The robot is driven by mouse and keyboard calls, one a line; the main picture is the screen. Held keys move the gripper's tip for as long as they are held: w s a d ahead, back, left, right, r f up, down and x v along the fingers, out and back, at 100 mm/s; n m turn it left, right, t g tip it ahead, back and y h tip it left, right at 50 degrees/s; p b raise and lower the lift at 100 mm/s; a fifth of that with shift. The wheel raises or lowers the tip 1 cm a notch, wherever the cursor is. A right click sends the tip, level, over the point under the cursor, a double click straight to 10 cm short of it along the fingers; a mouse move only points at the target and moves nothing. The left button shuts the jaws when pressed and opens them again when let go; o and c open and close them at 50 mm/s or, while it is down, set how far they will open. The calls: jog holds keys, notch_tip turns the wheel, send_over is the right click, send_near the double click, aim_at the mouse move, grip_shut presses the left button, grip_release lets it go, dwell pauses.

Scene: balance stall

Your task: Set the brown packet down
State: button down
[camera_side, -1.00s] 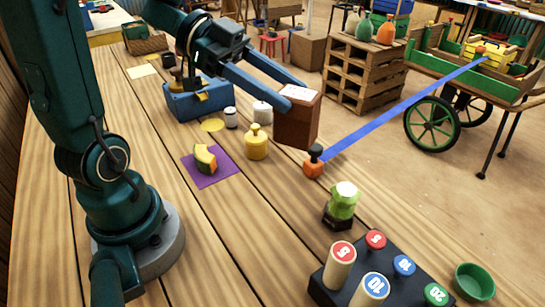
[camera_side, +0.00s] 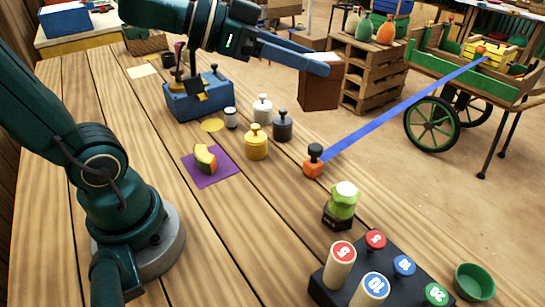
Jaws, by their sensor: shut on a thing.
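The brown packet (camera_side: 319,92) is a tall brown box with a pale top, at the upper middle of the side view. My gripper (camera_side: 322,64) is shut on it near its top, with the blue fingers reaching in from the left. The near finger covers part of the packet's upper side. The packet looks upright and hangs in the air, drawn above the table's far edge. Its exact height and whether it is over the wooden table (camera_side: 250,215) or beyond it are hard to tell.
A blue balance box (camera_side: 200,100) stands left of several weights, including a yellow one (camera_side: 256,145) and a dark one (camera_side: 283,128). An orange weight (camera_side: 314,164) sits by a blue strip (camera_side: 400,112). A melon slice (camera_side: 205,158) lies on purple cloth. Numbered pegs stand in front.

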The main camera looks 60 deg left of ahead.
jog(key=d+f, duration=0.3)
jog(key=d, duration=0.4)
jog(key=a+f+n+g+y, duration=0.2)
jog(key=a+n+y, duration=0.55)
jog(key=a, duration=0.25)
jog(key=a+f+n+g+y, duration=0.2)
jog(key=a+n+y, duration=0.55)
jog(key=a, duration=0.35)
jog(key=s+a+f+n+g+y, duration=0.45)
jog(key=s+a+n+g, duration=0.4)
jog(key=a, duration=0.45)
jog(key=shift+m, duration=0.45)
jog(key=shift+s+a+f, duration=0.1)
jog(key=shift+s+f, duration=0.1)
jog(key=shift+f, duration=1.9)
jog(key=shift+s+a+f, duration=0.1)
jog(key=shift+s+f, duration=0.05)
jog(key=shift+f, duration=1.9)
jog(key=shift+f, duration=0.15)
jog(key=shift+c, duration=1.3)
grip_release()
